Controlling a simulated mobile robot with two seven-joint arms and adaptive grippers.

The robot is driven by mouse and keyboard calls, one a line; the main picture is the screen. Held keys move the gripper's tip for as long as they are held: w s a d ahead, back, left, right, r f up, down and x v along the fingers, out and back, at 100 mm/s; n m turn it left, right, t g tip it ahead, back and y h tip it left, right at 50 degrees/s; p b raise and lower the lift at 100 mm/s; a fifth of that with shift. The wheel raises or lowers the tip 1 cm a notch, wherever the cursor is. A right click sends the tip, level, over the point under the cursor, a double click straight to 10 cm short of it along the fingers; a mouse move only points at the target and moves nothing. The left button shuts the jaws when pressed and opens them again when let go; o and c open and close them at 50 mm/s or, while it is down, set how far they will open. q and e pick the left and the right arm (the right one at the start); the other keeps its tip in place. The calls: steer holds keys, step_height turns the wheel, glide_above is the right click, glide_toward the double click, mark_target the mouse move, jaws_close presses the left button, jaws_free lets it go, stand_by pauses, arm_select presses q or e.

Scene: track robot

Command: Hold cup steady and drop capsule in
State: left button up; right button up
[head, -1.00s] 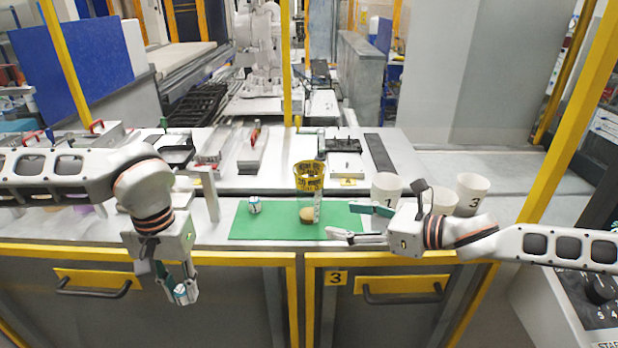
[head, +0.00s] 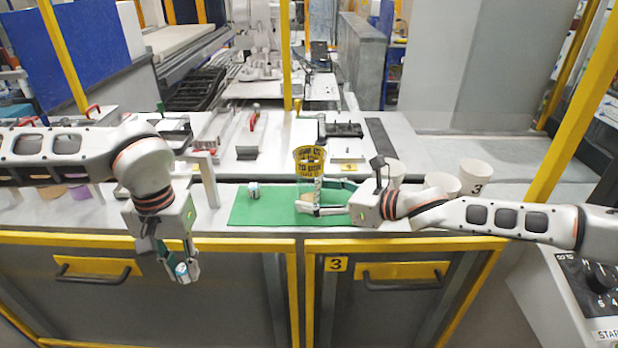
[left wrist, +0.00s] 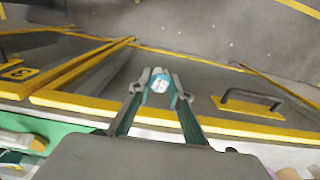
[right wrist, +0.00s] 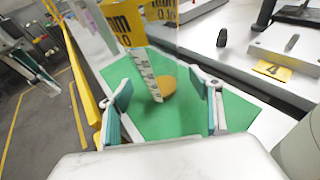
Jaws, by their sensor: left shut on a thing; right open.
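A clear cup with a yellow printed band (head: 309,160) stands upright on the green mat (head: 262,212). A brownish-yellow disc shows at its base. My right gripper (head: 312,196) is open, its fingers reaching toward the cup's lower part from the right. In the right wrist view the cup (right wrist: 143,55) stands beyond and between the open fingers, which do not visibly touch it. My left gripper (head: 186,272) is shut on a small white-and-teal capsule (head: 182,269), hanging in front of the bench's cabinet front. The capsule also shows between the fingertips in the left wrist view (left wrist: 160,83).
Another small white capsule-like piece (head: 254,190) lies on the mat left of the cup. White numbered cups (head: 474,176) stand to the right, partly behind my right arm. A grey bracket (head: 208,180) stands left of the mat. The mat's left part is mostly clear.

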steer(key=shift+x, duration=0.85)
steer(key=c, duration=1.4)
steer(key=o, duration=1.3)
steer(key=shift+c, duration=0.2)
steer(key=shift+d, duration=0.15)
